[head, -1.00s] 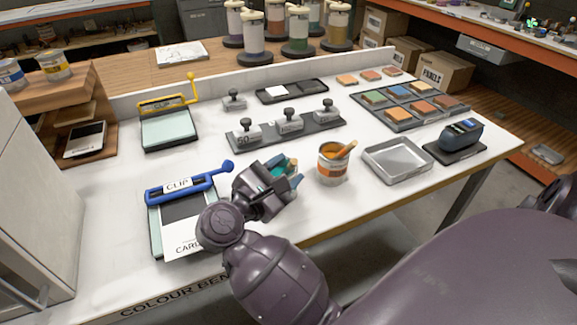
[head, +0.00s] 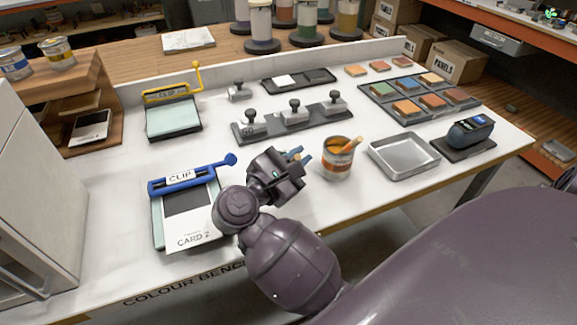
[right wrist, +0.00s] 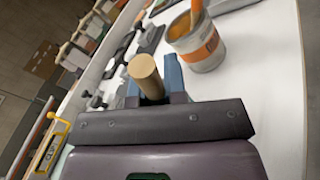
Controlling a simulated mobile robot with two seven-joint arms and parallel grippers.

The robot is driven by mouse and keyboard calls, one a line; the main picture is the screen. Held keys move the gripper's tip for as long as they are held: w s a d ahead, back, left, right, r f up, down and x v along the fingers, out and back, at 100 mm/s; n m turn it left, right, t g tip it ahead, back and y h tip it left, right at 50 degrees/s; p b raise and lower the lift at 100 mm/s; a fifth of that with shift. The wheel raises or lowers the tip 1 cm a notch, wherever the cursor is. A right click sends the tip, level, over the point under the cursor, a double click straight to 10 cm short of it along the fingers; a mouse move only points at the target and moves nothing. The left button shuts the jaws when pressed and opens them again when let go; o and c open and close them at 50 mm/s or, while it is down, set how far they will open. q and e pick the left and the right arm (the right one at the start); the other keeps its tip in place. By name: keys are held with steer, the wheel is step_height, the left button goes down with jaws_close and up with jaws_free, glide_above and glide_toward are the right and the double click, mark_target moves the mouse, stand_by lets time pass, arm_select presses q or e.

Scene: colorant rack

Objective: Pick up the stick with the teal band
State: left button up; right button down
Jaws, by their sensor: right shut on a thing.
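My right gripper (head: 299,157) is above the bench, just left of the orange-labelled can. In the right wrist view, its two blue fingers (right wrist: 152,84) are shut on a round, tan wooden stick (right wrist: 147,77), whose end points toward the camera. No teal band shows on the visible part of this stick, and the rest is hidden behind the gripper. My left gripper is not in view.
The orange-labelled can (head: 337,163) holds orange paint and another wooden stick. To its right are an empty metal tray (head: 377,168) and a dark blue device (head: 467,132). A blue clip board (head: 180,178) with a card lies left of the gripper. A row of stamps stands behind.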

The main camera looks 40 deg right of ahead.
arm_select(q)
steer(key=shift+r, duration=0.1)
arm_select(e)
steer(key=shift+r, duration=0.3)
arm_select(q)
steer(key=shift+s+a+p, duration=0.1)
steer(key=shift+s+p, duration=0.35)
steer(key=shift+p, duration=0.15)
arm_select(e)
step_height(320, 180, up, 19)
steer(key=shift+r, duration=0.2)
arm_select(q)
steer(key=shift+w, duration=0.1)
